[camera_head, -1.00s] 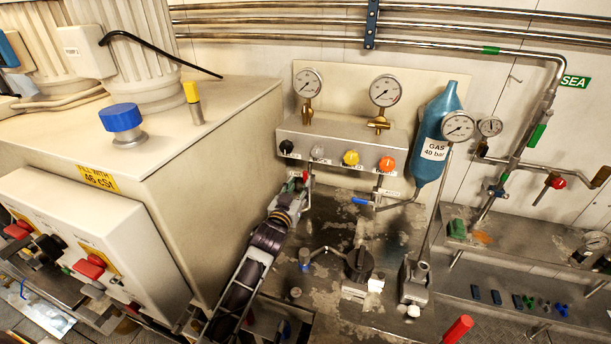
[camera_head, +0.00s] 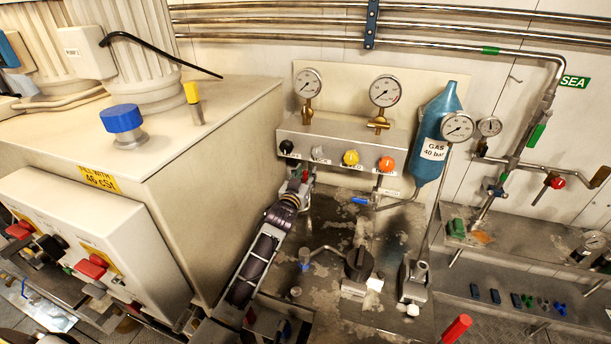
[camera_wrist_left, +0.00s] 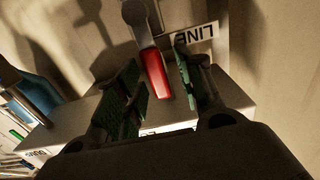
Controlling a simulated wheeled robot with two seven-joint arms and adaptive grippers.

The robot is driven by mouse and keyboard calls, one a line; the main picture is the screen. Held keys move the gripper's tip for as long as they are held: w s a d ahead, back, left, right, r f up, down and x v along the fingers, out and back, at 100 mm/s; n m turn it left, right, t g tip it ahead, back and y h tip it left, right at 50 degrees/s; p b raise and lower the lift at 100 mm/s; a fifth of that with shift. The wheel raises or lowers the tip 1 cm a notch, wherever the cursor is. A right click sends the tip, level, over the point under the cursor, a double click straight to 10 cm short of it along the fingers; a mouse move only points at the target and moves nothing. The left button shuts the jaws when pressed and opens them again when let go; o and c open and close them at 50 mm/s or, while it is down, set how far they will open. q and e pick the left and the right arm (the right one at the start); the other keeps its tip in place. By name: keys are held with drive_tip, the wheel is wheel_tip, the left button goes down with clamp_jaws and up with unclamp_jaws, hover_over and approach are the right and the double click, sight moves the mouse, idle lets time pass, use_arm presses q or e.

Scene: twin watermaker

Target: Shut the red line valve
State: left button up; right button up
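The red line valve's handle (camera_wrist_left: 157,75) shows in the left wrist view as a red lever on a grey pivot, beside a label reading LINE (camera_wrist_left: 197,36). My left gripper (camera_wrist_left: 156,66) is open, with its green-padded fingers on either side of the red lever. A gap shows at each side, so it does not look clamped. In the head view my left gripper (camera_head: 298,182) is at the left end of the manifold block (camera_head: 340,142), below the black knob. It hides most of the valve there. My right gripper is not in view.
The block carries black (camera_head: 287,147), yellow (camera_head: 351,158) and orange (camera_head: 386,164) knobs. A blue gas bottle (camera_head: 436,130) stands to its right. The large beige tank (camera_head: 215,165) is close to my left arm. A blue-handled valve (camera_head: 361,201) is below the block.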

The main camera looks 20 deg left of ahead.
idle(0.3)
use_arm(q)
clamp_jaws()
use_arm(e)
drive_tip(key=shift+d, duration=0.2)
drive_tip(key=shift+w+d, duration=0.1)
